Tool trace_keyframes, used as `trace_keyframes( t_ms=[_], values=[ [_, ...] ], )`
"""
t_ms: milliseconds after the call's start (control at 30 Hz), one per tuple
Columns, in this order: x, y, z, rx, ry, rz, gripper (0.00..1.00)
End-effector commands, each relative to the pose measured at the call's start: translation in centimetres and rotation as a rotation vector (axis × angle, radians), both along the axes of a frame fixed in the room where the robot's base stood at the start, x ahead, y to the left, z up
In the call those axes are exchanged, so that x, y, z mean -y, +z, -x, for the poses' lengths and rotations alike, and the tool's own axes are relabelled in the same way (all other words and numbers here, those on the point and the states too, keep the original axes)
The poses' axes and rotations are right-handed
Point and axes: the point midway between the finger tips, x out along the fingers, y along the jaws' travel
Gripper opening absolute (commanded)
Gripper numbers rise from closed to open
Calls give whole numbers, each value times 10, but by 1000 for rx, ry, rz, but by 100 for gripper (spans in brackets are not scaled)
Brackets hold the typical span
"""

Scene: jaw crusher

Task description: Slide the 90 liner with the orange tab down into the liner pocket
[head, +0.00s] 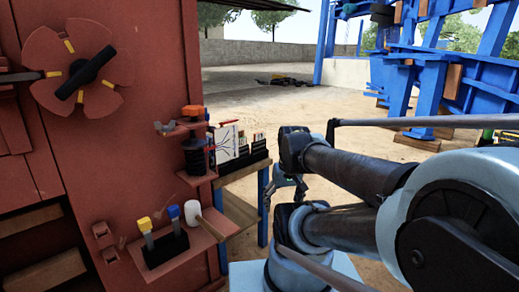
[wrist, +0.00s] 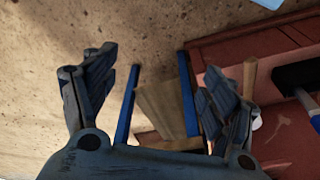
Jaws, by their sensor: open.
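My gripper (wrist: 165,85) is open and empty in the wrist view, with fingers wide apart and bare ground, blue legs and a wooden board below it. In the head view my gripper (head: 287,188) is small and partly hidden by my arm, right of the blue-legged bench (head: 243,172). Several upright plates stand in a dark rack (head: 258,154) on that bench; small reddish-orange tops show, but I cannot tell which is the 90 liner. I cannot make out the liner pocket with certainty; the red machine (head: 152,75) has dark openings at lower left.
A red shelf (head: 205,241) juts from the machine, carrying a black holder (head: 166,250) with yellow and blue handles and a white-headed mallet (head: 194,211). A white chart (head: 228,142) stands beside the rack. Open ground lies behind the bench; blue steelwork (head: 452,75) stands at right.

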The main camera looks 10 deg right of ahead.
Motion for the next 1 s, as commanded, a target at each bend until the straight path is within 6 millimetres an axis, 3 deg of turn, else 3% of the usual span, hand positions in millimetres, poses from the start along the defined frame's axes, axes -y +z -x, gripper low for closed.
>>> trace_keyframes(
  t_ms=[200,500,733,1000],
  values=[
    [-27,15,-43,43,90,-116,82],
    [-50,36,-113,159,216,-274,82],
    [-56,49,-171,283,298,-376,82],
    [-49,61,-237,456,376,-461,82]
  ],
)
